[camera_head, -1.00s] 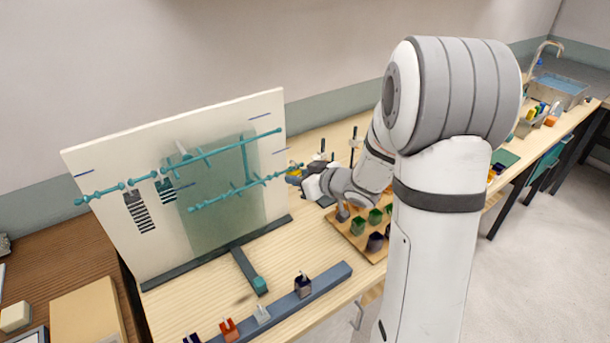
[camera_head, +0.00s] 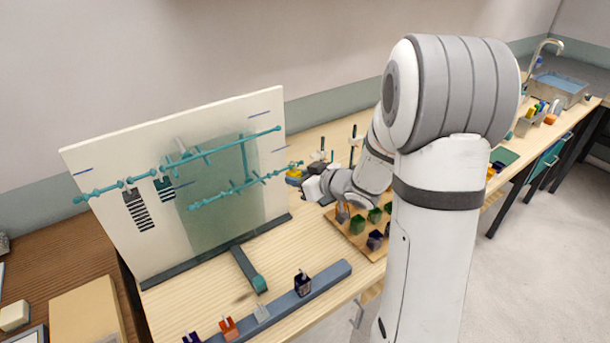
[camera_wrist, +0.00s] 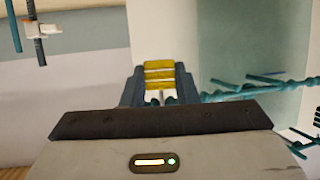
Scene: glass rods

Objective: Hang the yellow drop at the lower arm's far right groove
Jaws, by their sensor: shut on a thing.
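The yellow drop (camera_wrist: 159,75) sits between the two fingers of my gripper (camera_wrist: 159,92) in the wrist view, and the gripper is shut on it. In the head view the yellow drop (camera_head: 294,178) shows as a small patch at the right end of the teal lower arm (camera_head: 240,187), with my gripper (camera_head: 302,184) just to its right. The lower arm also shows in the wrist view (camera_wrist: 245,90), its tip close beside the drop. I cannot tell whether the drop touches the groove.
The white board (camera_head: 105,165) stands behind the teal rods, with the upper arm (camera_head: 215,152) above. A wooden tray (camera_head: 347,235) with green and dark pieces lies below my arm.

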